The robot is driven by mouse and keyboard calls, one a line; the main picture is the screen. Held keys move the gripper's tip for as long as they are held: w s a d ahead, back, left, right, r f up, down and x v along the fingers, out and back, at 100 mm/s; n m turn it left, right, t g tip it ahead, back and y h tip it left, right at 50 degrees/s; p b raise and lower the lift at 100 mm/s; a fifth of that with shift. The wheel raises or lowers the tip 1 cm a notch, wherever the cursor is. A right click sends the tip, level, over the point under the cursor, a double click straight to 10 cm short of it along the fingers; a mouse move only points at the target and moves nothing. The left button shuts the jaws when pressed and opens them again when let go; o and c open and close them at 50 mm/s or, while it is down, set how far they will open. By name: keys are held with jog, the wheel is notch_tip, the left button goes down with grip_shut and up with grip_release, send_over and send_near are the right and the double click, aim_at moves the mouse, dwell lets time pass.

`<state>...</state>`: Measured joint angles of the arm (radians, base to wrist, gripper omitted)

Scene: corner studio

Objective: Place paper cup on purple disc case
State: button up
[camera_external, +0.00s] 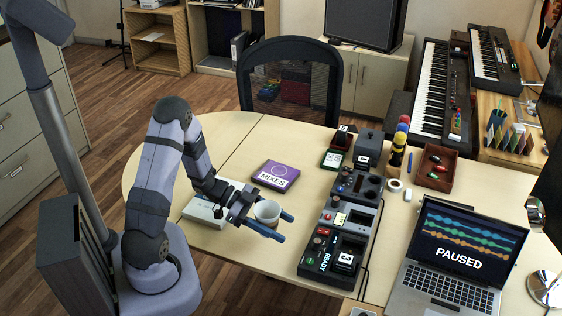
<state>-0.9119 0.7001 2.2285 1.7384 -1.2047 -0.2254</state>
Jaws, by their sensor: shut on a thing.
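A white paper cup (267,211) is between the blue fingertips of my gripper (281,225), which is shut on it.
A white box-like device (203,212) lies left of my gripper, partly hidden by it. Dark audio units (335,250) stand in a row to the right. A laptop (455,255) is at the front right. The table (225,160) is bare left of the case.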

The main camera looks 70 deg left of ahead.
jog(key=w+a+n+t+y+b, duration=0.1)
jog(key=w+a+n+y, duration=0.1)
jog(key=w+a, duration=0.55)
notch_tip(320, 180, up, 6)
jog(key=n+t+y, duration=0.2)
jog(key=n+y, duration=0.9)
jog(key=y, duration=0.1)
send_over(283, 169)
jog(key=shift+s+b, duration=0.1)
jog(key=shift+b, duration=0.25)
jog(key=shift+y, duration=0.3)
jog(key=shift+f, duration=5)
